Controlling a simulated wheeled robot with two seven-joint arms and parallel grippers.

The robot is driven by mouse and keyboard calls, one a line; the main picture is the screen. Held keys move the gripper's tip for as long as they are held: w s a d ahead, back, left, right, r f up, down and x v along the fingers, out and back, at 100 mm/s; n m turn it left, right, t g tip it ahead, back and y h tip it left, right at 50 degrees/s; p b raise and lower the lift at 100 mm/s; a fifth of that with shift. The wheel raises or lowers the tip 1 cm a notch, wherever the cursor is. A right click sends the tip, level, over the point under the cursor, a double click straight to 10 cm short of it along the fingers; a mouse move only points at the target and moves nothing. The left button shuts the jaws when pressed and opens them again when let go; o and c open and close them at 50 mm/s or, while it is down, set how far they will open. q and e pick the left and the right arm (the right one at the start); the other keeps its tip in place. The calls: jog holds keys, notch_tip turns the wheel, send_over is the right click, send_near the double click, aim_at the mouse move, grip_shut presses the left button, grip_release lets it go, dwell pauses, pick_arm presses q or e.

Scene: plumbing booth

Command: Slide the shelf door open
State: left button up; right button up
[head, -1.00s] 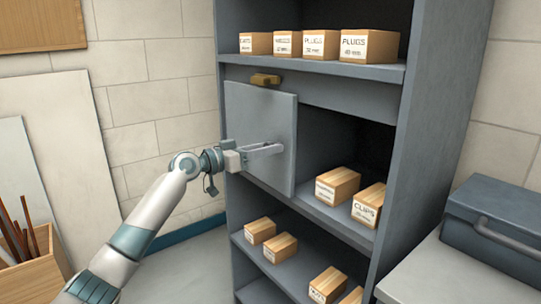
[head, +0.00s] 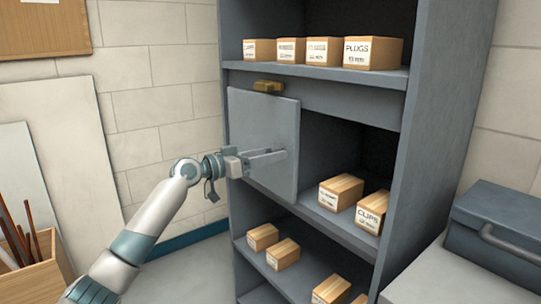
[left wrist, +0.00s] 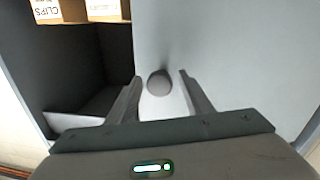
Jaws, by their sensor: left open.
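The shelf door (head: 250,115) is a flat grey panel over the left part of the cabinet's middle compartment. The right part of that compartment stands uncovered. My left gripper (head: 270,155) is at the door's front, its two fingers apart and pointing at the panel. In the left wrist view, a round grey knob (left wrist: 159,82) on the door (left wrist: 230,50) lies between the open fingers, with a gap visible on each side. In the head view the fingers largely hide the knob. My right gripper is not in view.
A small brass-coloured block (head: 268,86) sits on the cabinet (head: 440,130) above the door. Cardboard boxes stand on the shelves, including a CLIPS box (head: 372,213) right of the door. A blue-grey toolbox (head: 497,232) is at right, a wooden crate (head: 40,268) at left.

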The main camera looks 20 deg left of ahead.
pick_arm(q)
jog(key=b+v, duration=0.2)
jog(key=v, duration=1.5)
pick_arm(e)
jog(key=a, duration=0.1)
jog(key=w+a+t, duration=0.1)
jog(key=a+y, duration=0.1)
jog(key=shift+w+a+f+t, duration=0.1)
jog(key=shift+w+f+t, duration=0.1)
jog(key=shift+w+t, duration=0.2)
pick_arm(q)
jog(key=shift+a, duration=0.1)
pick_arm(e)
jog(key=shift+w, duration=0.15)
